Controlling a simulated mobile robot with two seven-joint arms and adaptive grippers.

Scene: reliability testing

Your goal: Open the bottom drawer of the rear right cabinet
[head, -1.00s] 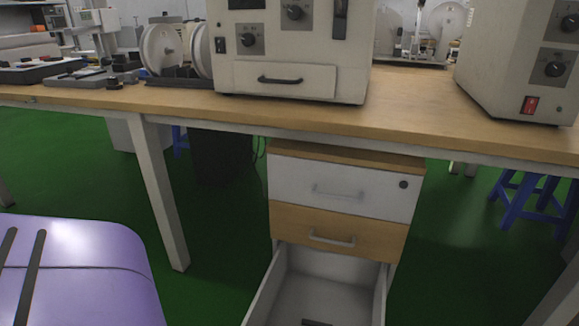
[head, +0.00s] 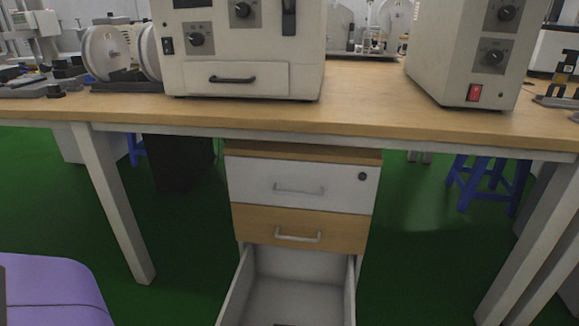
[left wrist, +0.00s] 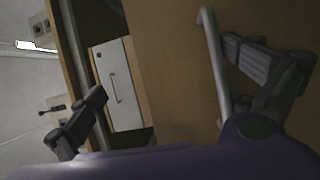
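The cabinet (head: 366,200) stands under the wooden table. It has a white top drawer (head: 250,180) with a lock, a wood-coloured middle drawer (head: 260,223), and a bottom drawer (head: 300,292) that is pulled out, showing its pale inside. Its front lies below the head picture. In the left wrist view my left gripper (left wrist: 185,95) has its fingers wide apart. A wooden front with a grey bar handle (left wrist: 214,65) fills much of that view, probably the bottom drawer's. The handle is close to the right-hand finger; I cannot tell if they touch. My right gripper is out of view.
The table (head: 350,108) spans the view above the cabinet and carries beige machines (head: 245,50), (head: 465,50). A table leg (head: 115,205) stands left of the cabinet, and another (head: 530,250) at the right. Blue stools (head: 480,180) stand behind. Green floor is clear beside the cabinet.

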